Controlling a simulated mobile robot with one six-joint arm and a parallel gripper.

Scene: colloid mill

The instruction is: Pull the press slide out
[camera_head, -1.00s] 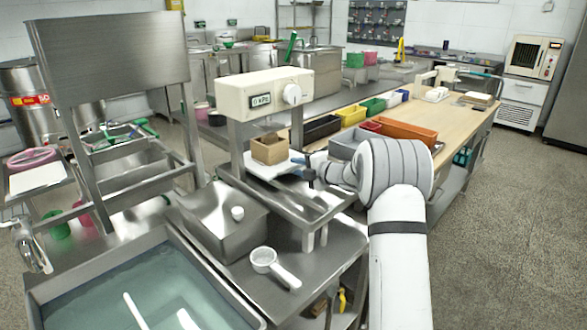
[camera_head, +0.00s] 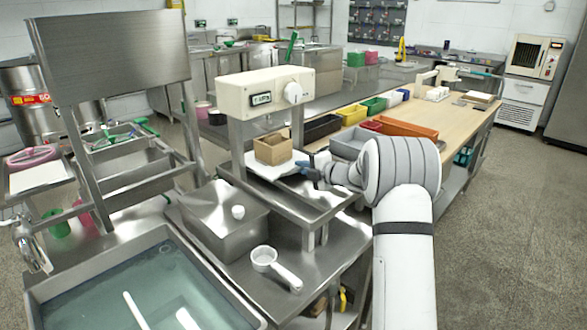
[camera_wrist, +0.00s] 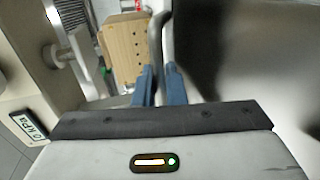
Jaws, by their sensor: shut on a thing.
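The press has a cream head (camera_head: 262,94) with a small display and a round dial, on a metal frame. Its slide is a pale plate (camera_head: 266,172) with a wooden box (camera_head: 272,149) standing on it, below the head. My gripper (camera_head: 309,171) is at the right end of the slide. In the wrist view its blue fingers (camera_wrist: 160,84) are closed around a bent metal handle (camera_wrist: 156,42). The wooden box also shows there (camera_wrist: 124,48), with rows of small holes. The handle is mostly hidden by my gripper in the head view.
A metal box with a white knob (camera_head: 226,222) and a white ladle (camera_head: 272,265) are in front of the press. A water basin (camera_head: 140,290) is at the lower left. Coloured bins (camera_head: 405,132) stand on the wooden bench behind. Open floor (camera_head: 505,230) lies to the right.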

